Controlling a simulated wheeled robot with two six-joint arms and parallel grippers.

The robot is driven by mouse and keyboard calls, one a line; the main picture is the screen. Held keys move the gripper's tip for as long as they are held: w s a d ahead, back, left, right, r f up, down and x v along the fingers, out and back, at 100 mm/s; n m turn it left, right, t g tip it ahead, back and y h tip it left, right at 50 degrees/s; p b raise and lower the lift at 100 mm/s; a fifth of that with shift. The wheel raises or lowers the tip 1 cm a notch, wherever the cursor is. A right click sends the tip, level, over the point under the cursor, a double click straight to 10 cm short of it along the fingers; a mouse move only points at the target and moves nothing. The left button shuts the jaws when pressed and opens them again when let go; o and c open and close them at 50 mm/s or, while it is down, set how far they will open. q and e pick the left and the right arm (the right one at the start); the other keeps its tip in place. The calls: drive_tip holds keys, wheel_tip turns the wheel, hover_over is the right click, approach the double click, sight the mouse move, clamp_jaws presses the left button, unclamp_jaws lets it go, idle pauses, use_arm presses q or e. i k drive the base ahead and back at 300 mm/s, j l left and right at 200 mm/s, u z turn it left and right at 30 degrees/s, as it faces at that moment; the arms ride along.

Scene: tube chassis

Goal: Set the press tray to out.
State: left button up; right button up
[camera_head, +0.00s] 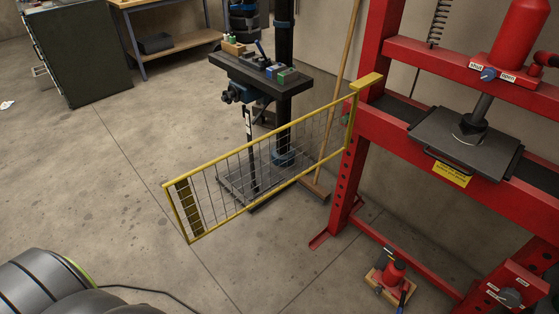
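The press tray (497,160) is a flat dark plate on the bed of the red press (390,125), at the right of the head view. A dark bar handle (450,164) runs along its front edge, above a yellow label (453,174). The grey ram (483,106) comes down over the middle of the tray, ending in a dark round foot on or just above it. I cannot tell whether they touch. Neither of my grippers is in view.
A yellow-framed mesh guard (255,155) stands out leftward from the press post. Behind it are a drill stand (283,80) and a broom handle (346,50). A small red jack (392,273) sits low by the press. The floor at left centre is clear.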

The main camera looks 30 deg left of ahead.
sight(490, 159)
drive_tip(key=k+z, duration=0.25)
drive_tip(key=z, duration=0.15)
drive_tip(key=k+l+z, duration=0.1)
drive_tip(key=z, duration=0.25)
drive_tip(key=j+z, duration=0.2)
drive_tip(key=j, duration=0.6)
drive_tip(key=j+z, duration=0.2)
drive_tip(key=j, duration=1.55)
drive_tip(key=k+j, duration=0.1)
drive_tip(key=j, duration=0.75)
